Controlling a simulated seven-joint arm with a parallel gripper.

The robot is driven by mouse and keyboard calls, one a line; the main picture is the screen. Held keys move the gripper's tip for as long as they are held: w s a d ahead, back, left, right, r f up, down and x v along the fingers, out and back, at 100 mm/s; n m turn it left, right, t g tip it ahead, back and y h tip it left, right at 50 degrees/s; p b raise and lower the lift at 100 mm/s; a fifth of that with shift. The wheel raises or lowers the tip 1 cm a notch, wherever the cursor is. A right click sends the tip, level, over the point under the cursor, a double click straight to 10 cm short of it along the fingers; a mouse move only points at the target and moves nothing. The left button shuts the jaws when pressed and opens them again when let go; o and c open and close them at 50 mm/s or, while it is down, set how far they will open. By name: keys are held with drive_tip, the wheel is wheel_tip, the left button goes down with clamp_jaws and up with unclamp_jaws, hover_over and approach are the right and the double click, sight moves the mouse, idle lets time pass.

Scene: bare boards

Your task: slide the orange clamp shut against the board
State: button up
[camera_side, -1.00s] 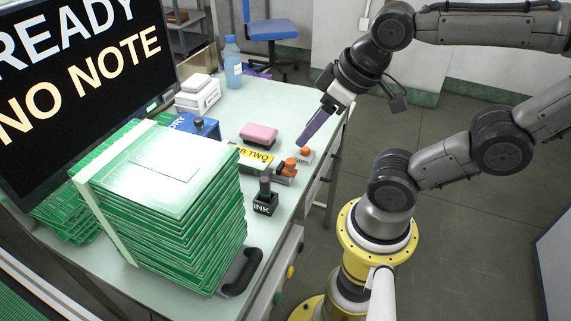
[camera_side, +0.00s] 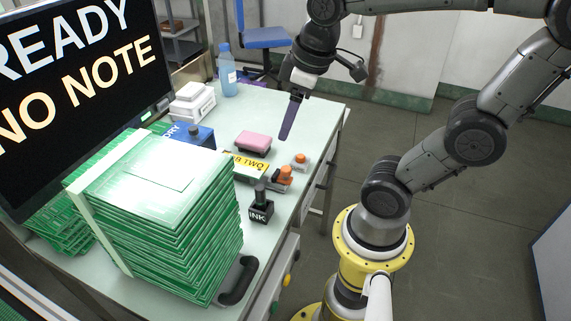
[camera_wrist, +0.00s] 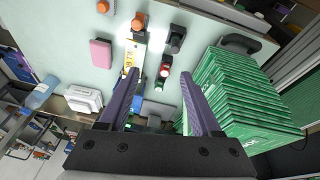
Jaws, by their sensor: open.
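The orange clamp (camera_side: 282,176) sits at the near right end of a strip with a yellow label reading "TWO" (camera_side: 247,164). In the wrist view the orange clamp (camera_wrist: 138,22) shows beyond my fingers, at the far end of the yellow strip (camera_wrist: 130,54). A second orange knob (camera_side: 301,158) stands on a pale block just behind it. My gripper (camera_side: 285,138) hangs above the table, tip down, apart from the clamp. In the wrist view my gripper (camera_wrist: 160,73) has its two purple fingers wide apart with nothing between them. Whether the clamp touches a board is too small to tell.
A tall stack of green boards (camera_side: 160,215) stands at the near left. A black ink stamp (camera_side: 261,207) and a black handle (camera_side: 238,281) lie along the right edge. A pink sponge (camera_side: 253,141), blue box (camera_side: 190,137) and bottle (camera_side: 227,72) stand behind. The table's far right is clear.

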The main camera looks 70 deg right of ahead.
sight(285, 168)
drive_tip(key=w+d+f+m+g, duration=0.2)
drive_tip(key=w+d+f+g, duration=0.15)
drive_tip(key=d+f, duration=0.3)
drive_tip(key=f, duration=1.2)
drive_tip(key=shift+w+d+f, duration=0.1)
drive_tip(key=shift+d+f, duration=0.15)
drive_tip(key=shift+d, duration=0.15)
drive_tip(key=shift+c, duration=0.2)
clamp_jaws()
drive_tip(key=shift+w, duration=0.1)
idle(0.5)
